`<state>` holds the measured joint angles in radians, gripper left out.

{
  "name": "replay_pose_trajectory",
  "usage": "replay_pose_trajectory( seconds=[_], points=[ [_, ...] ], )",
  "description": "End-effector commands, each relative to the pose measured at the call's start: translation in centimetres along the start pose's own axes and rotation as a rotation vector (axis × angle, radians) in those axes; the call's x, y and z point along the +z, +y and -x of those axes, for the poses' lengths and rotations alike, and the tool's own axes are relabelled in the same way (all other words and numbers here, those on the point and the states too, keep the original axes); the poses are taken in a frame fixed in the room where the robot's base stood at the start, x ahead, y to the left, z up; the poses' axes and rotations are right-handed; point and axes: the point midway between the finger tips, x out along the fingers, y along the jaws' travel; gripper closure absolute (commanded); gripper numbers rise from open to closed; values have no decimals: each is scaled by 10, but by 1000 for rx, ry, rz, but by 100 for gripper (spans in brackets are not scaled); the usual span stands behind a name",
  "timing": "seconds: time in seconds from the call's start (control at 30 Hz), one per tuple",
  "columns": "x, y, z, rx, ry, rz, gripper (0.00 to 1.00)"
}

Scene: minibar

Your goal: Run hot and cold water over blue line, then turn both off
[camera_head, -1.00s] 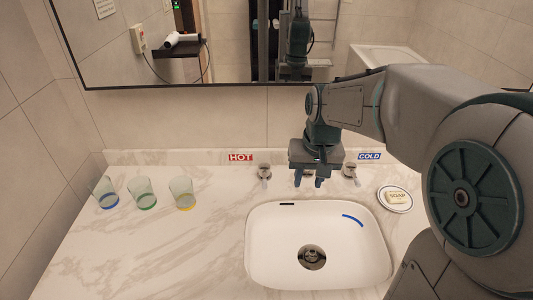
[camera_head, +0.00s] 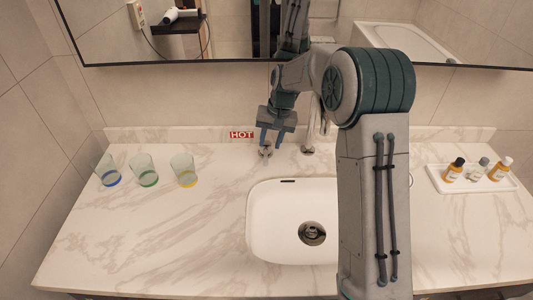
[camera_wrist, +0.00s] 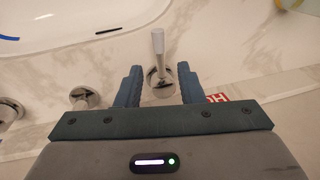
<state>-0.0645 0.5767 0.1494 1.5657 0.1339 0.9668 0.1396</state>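My gripper (camera_head: 271,148) is at the hot tap handle (camera_head: 265,154), below the red HOT label (camera_head: 241,135). In the wrist view, my gripper (camera_wrist: 159,85) is open, with one finger on each side of the metal hot handle (camera_wrist: 158,62) and gaps between. The spout (camera_head: 308,148) stands to its right in the head view. The cold handle and COLD label are hidden behind my arm in the head view. The blue line (camera_wrist: 8,38) shows at the wrist view's left edge; my arm hides it in the head view. No water stream shows in the sink (camera_head: 262,238).
Three glasses with blue (camera_head: 110,175), green (camera_head: 147,177) and yellow (camera_head: 185,176) bases stand on the left counter. A tray (camera_head: 452,185) with several small bottles is at right. A mirror (camera_head: 220,50) hangs behind. The front left counter is clear.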

Motion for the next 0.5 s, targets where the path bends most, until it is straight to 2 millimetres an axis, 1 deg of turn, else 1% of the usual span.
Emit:
replay_pose_trajectory(
  seconds=[0.1, 0.3, 0.4, 0.5],
  points=[
    [1, 0, -20, 1, -5, 1, 65],
    [1, 0, -48, 1, -3, 1, 65],
    [1, 0, -57, 1, -2, 1, 65],
    [1, 0, -60, 1, 0, 1, 65]
  ],
)
